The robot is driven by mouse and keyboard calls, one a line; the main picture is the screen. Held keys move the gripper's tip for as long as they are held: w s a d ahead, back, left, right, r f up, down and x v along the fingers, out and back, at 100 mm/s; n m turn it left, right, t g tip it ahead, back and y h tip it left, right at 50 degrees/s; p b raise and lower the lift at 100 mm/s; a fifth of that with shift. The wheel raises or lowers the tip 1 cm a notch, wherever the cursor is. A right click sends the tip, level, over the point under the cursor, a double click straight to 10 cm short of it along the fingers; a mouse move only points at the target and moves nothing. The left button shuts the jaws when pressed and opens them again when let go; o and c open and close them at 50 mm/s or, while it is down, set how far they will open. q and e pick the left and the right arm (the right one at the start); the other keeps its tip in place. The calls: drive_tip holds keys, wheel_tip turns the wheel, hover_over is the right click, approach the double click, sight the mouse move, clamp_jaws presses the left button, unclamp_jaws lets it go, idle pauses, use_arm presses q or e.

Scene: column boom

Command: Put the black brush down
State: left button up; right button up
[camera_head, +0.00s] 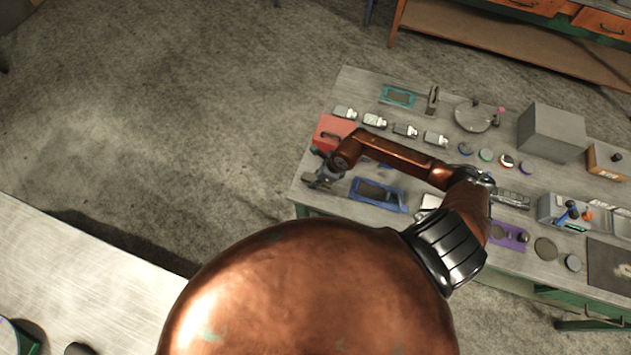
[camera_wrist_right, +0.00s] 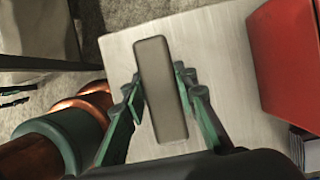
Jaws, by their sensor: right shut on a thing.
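The black brush (camera_wrist_right: 160,70) shows in the right wrist view as a long, plain dark grey-brown block with rounded corners. My right gripper (camera_wrist_right: 163,92) is shut on it, with green-sided fingers on both long sides. The pale tabletop (camera_wrist_right: 232,92) lies below the brush; I cannot tell whether they touch. In the head view my right gripper (camera_head: 319,180) is at the left end of the workbench (camera_head: 335,208), and the brush is hard to make out there. My left gripper is not in view.
A red box (camera_head: 330,130) lies just behind the gripper; it also shows in the wrist view (camera_wrist_right: 288,60). A blue tray (camera_head: 378,194) lies to the right. Several small silver items, a grey box (camera_head: 552,132) and a teal frame (camera_head: 398,97) occupy the bench.

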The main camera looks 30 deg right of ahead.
drive_tip(key=shift+s+f+p, duration=0.1)
drive_tip(key=shift+f+p, duration=0.2)
drive_tip(key=shift+f, duration=0.8)
drive_tip(key=shift+f, duration=0.1)
drive_tip(key=o, duration=1.1)
drive_tip(key=shift+d+r, duration=0.15)
drive_tip(key=shift+r, duration=0.2)
drive_tip(key=b+v, duration=0.2)
drive_tip(key=v, duration=0.8)
drive_tip(key=shift+r, duration=0.15)
drive_tip(key=shift+s+d+r+b, duration=0.15)
drive_tip(key=shift+s+r+b, duration=0.15)
drive_tip(key=shift+r, duration=0.3)
